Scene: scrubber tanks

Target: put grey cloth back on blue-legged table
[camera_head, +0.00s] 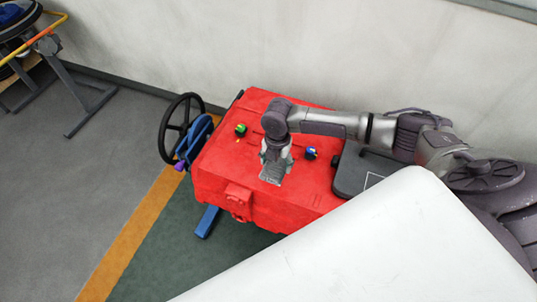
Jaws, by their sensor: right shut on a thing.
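My right gripper (276,158) points down over the red case (240,180). It is shut on a small grey piece that looks like the grey cloth (271,175), just above or touching the red top; I cannot tell which. A blue leg (207,222) shows under the front of the red case, and the rest of the blue-legged table is hidden beneath it. My left gripper is not in view.
A green-topped knob (240,130) and a blue one (311,153) sit on the red top. A dark grey flat box (355,178) lies at its right. A black handwheel (180,125) stands left.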

